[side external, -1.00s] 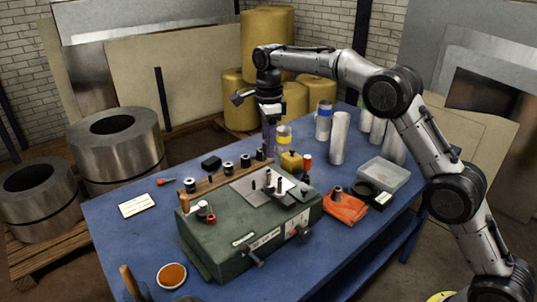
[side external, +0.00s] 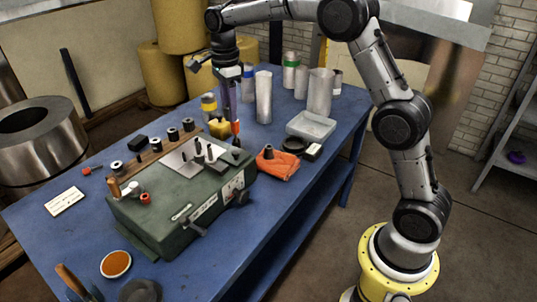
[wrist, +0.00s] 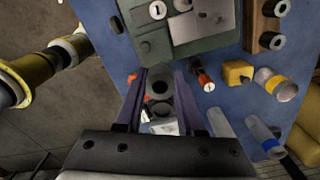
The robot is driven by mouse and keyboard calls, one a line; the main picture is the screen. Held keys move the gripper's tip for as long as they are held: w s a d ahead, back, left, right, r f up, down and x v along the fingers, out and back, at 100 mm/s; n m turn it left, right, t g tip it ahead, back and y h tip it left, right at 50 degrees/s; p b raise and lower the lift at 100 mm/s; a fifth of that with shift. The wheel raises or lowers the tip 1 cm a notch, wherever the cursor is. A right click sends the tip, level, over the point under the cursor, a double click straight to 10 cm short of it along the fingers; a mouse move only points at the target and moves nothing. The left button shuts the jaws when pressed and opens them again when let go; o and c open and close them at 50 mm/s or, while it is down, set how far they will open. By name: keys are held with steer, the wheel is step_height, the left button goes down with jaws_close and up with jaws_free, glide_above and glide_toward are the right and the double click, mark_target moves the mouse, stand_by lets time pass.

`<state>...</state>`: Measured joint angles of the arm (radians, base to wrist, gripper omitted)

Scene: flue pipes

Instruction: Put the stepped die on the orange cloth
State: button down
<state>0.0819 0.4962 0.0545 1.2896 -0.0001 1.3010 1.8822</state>
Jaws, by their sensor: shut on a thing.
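My gripper (side external: 229,112) hangs with its purple fingers pointing down, behind the green machine and near a yellow block. The crumpled orange cloth (side external: 281,168) lies on the blue table, right of the machine and apart from my gripper. A small dark piece (side external: 268,151) rests on it. In the wrist view the cloth is mostly hidden.
The green machine (side external: 180,218) carries several upright pins. The yellow block (side external: 219,128) and an orange-red item (side external: 236,127) stand close to my fingers. A black ring (side external: 293,144) and clear tray (side external: 312,126) lie behind the cloth. Tall pipes (side external: 264,98) stand at the back.

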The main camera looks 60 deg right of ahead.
steer(key=s+d+f, duration=0.3)
steer(key=s+d, duration=0.1)
steer(key=s, duration=0.7)
steer(key=s+d+f, duration=0.3)
steer(key=s, duration=0.8)
glide_above(284, 163)
steer(key=s, duration=0.1)
steer(key=f, duration=0.8)
steer(key=shift+a+f, duration=0.2)
steer(key=shift+f, duration=0.1)
steer(key=shift+w+d+f, duration=0.2)
steer(key=shift+w+f, duration=0.3)
steer(key=shift+f, duration=1.6)
steer(key=shift+f, duration=0.1)
steer(key=c, duration=0.5)
jaws_free()
steer(key=shift+f, duration=0.1)
